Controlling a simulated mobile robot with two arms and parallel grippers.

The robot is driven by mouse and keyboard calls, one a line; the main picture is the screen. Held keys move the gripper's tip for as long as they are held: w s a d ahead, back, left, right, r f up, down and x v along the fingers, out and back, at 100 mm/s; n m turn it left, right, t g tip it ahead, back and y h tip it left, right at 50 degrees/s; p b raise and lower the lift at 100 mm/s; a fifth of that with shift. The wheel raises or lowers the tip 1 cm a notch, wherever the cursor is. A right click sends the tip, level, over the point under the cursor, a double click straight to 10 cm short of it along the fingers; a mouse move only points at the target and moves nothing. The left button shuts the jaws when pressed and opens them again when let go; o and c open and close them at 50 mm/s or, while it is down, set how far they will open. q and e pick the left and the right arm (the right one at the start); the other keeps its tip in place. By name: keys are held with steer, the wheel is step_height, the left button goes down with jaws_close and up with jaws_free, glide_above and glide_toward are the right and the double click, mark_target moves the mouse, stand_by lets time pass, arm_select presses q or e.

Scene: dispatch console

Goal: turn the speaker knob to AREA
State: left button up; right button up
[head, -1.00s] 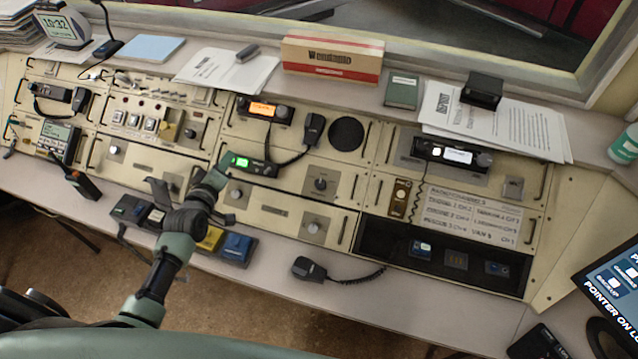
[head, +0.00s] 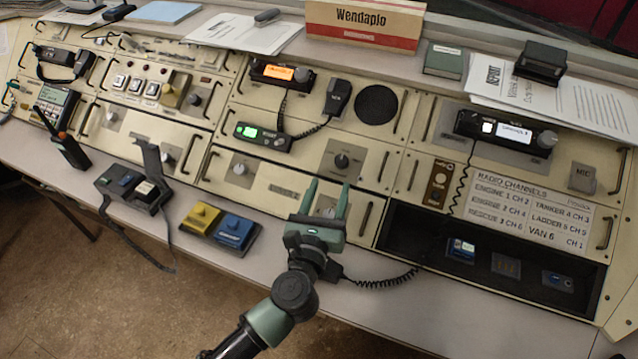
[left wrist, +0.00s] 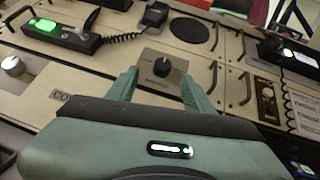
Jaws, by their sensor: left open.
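The speaker knob, a dark round knob (head: 342,160) on a grey square plate, sits on the cream console panel below the round speaker grille (head: 376,105). In the left wrist view the knob (left wrist: 162,67) shows beyond and between my fingers; its labels are too small to read. My left gripper (head: 327,192) is open and empty, its two green fingers pointing up toward the knob and apart from it. In the left wrist view the gripper (left wrist: 160,85) has one finger on each side of the knob's line. My right gripper is not in view.
A radio with a green display (head: 263,136) and a coiled cord is left of the knob. A hand microphone's coiled cord (head: 380,282) lies behind my left wrist. Yellow and blue pedals (head: 233,231) sit on the desk's front. A silver knob (head: 240,170) is further left.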

mark_target(340, 163)
arm_select(q)
steer(key=shift+d+f+n, duration=0.15)
steer(key=shift+d+n, duration=0.15)
steer(key=w, duration=0.4)
steer(key=w+d, duration=0.1)
steer(key=w, duration=0.1)
steer(key=shift+w+p, duration=0.1)
steer(key=shift+p, duration=0.2)
steer(key=shift+w+d, duration=0.15)
steer(key=shift+w, duration=0.4)
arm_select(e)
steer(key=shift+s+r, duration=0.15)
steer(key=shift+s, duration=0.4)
arm_select(q)
jaws_close()
